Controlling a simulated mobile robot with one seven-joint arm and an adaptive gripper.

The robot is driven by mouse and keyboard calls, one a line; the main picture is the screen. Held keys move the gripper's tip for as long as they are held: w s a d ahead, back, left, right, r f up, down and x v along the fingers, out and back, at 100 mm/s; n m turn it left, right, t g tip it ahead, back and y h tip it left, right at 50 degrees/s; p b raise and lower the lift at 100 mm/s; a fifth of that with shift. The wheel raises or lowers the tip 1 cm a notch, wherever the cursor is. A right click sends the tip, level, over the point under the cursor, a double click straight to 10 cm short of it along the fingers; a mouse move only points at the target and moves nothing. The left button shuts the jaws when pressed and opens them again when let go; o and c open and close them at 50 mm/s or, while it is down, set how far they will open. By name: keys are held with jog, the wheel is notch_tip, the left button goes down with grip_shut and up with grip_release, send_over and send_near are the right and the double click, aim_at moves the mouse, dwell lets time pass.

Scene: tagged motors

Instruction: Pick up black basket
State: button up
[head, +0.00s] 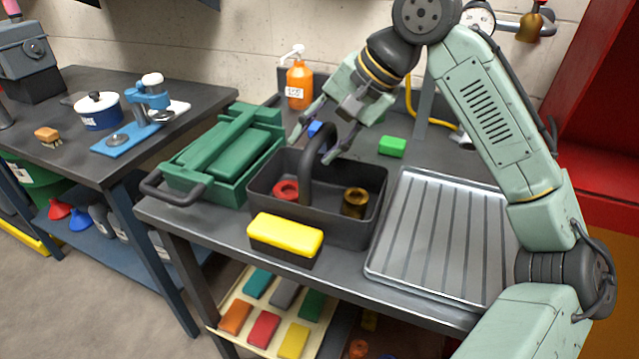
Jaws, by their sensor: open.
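The black basket (337,227) stands upright on the dark workbench, with an arched handle (306,170) over its middle. A red ring-shaped part (286,191) and a brown cylindrical part (355,202) lie in it, on either side of the handle. My gripper (318,146) is open above the back of the basket, with its fingers pointing down near the top of the handle. One finger shows to the left of the handle and one to the right. I cannot tell whether the handle lies between them or in front of them.
A green toolbox (185,182) stands close left of the basket. A yellow-topped black block (285,237) is at its front. A ribbed metal tray (440,240) lies to its right. A green block (392,146), a blue block (315,127) and an orange bottle (299,85) are behind.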

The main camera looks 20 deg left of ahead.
grip_shut()
dwell(0.5)
jog(key=shift+r, duration=0.1)
